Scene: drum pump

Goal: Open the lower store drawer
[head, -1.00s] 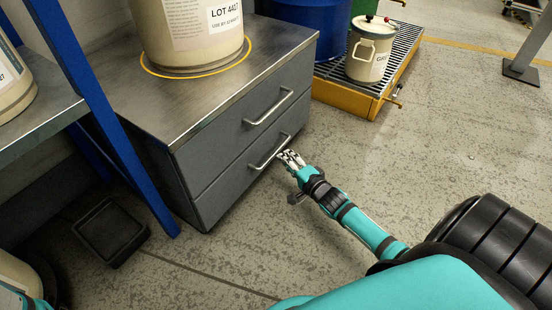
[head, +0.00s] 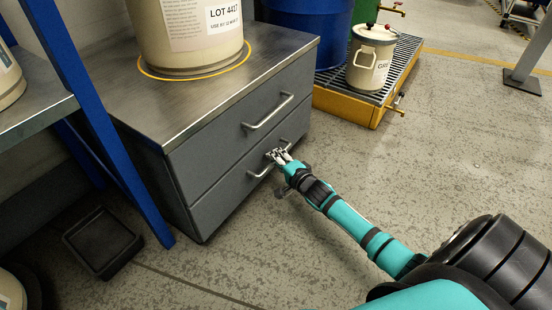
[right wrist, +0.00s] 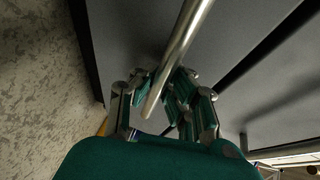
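The grey cabinet has two drawers, both looking closed. The lower store drawer (head: 222,194) has a silver bar handle (head: 257,172), which also crosses the right wrist view (right wrist: 182,38) at a slant. My right gripper (head: 277,155) is at the right part of this handle. In the right wrist view its fingers (right wrist: 160,82) stand on either side of the bar, spread apart, with the bar between them. Contact with the bar is hard to make out. The upper drawer (head: 235,125) has a similar handle (head: 268,112). My left gripper is not in view.
A large beige drum (head: 190,45) stands on the cabinet top (head: 135,95). A blue rack post (head: 105,130) is at the left, with a black tray (head: 102,240) on the floor. A yellow-edged grated pallet (head: 345,107) holds a can (head: 370,62). The floor before the drawers is clear.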

